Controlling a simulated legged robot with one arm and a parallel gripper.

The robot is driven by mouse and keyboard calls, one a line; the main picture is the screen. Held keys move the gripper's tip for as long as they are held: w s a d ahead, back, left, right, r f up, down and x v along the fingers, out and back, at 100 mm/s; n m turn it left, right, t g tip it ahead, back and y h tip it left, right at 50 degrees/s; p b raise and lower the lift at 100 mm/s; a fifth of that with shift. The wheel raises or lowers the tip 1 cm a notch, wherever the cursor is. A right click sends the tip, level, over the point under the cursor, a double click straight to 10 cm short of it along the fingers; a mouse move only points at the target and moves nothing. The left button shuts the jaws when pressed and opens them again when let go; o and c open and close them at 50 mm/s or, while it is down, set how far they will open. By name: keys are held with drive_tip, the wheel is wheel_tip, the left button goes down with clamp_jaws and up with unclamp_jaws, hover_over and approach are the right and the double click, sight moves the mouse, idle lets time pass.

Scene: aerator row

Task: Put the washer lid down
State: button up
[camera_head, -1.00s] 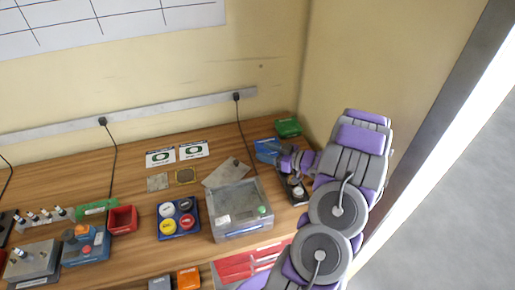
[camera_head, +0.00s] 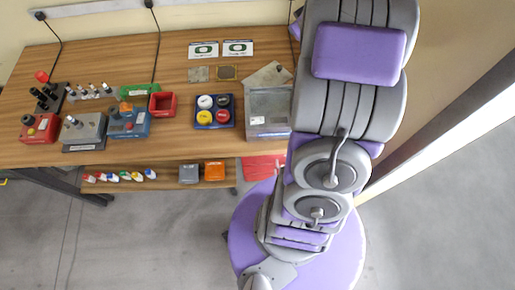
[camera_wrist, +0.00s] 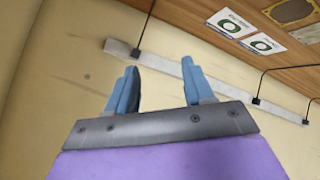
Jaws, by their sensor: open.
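The washer looks like a grey box with a clear top (camera_head: 268,108) at the right end of the bench in the head view. Its top appears to lie flat on the box, but my arm covers the right part, so I cannot be sure how the lid sits. My gripper (camera_wrist: 160,88) shows in the wrist view with its two blue fingers apart and nothing between them. It faces the bare wall, away from the bench top. In the head view my gripper is hidden behind my arm.
A blue tray with coloured caps (camera_head: 232,124) stands left of the washer. A grey plate (camera_head: 262,76) lies behind the washer. A red open bin (camera_head: 163,112) and several devices stand further left. The wooden bench front (camera_head: 180,153) is clear. Two printed cards (camera_wrist: 270,43) lie near the wall.

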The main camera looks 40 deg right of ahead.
drive_tip(key=s+a+r+g+y, duration=0.2)
drive_tip(key=s+a+g, duration=0.3)
drive_tip(key=s+a, duration=1)
drive_tip(key=s+a+r+g+y, duration=0.2)
drive_tip(key=s+a+g, duration=0.3)
drive_tip(key=s+a, duration=1.1)
drive_tip(key=a+r, duration=0.1)
drive_tip(key=a, duration=0.6)
drive_tip(key=shift+m+y, duration=0.3)
drive_tip(key=shift+y, duration=0.1)
drive_tip(key=shift+f, duration=0.1)
drive_tip(key=shift+f+b, duration=0.45)
drive_tip(key=shift+w+a+r, duration=0.1)
drive_tip(key=shift+r, duration=0.05)
drive_tip(key=shift+c, duration=0.9)
